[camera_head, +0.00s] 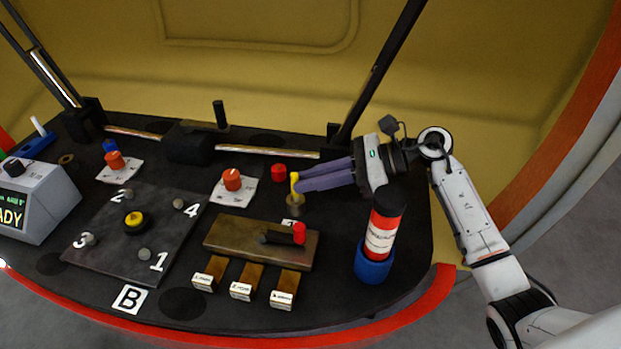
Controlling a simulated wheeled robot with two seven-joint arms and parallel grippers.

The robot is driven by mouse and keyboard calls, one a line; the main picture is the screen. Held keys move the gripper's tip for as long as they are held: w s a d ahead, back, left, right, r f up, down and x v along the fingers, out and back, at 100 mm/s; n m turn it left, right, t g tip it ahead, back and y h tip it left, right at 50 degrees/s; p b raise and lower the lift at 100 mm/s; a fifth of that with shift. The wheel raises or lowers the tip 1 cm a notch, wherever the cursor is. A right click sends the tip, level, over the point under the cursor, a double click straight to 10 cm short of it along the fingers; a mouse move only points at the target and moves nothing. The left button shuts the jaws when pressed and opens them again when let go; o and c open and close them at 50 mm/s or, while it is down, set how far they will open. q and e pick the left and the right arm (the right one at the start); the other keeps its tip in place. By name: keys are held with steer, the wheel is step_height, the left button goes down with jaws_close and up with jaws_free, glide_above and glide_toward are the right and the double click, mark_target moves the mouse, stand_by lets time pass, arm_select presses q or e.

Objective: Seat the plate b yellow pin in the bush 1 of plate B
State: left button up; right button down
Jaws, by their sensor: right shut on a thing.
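Plate B (160,213) is a dark square plate at the left of the console, with bushes numbered 1 to 4. Bush 1 (145,254) is a small grey round by the "1" at its near right corner, with nothing in it. My right gripper (298,184) reaches in from the right, shut on the yellow pin (294,178). The pin is upright at a small brass holder (295,201), well right of plate B. Its lower end is hidden, so I cannot tell if it is still inside the holder. My left gripper is not in view.
A yellow-topped black knob (134,219) rises from plate B's middle. A brown block with a red-tipped lever (262,240) and an orange knob (232,179) stand between plate and holder. A red extinguisher-like cylinder (383,230) in a blue base stands below my right gripper.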

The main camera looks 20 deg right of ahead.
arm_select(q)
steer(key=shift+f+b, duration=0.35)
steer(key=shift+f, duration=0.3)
arm_select(e)
steer(key=shift+f, duration=0.45)
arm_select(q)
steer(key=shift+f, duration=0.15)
arm_select(e)
steer(key=shift+f, duration=0.25)
steer(key=shift+f+b, duration=0.6)
steer(key=shift+b, duration=0.2)
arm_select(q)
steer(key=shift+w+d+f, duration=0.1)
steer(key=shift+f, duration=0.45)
arm_select(e)
steer(key=c, duration=1.7)
jaws_free()
steer(key=shift+r, duration=0.45)
arm_select(q)
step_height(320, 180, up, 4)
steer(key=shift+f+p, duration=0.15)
steer(key=shift+p, duration=0.8)
arm_select(e)
step_height(320, 180, up, 10)
steer(key=shift+f, duration=0.2)
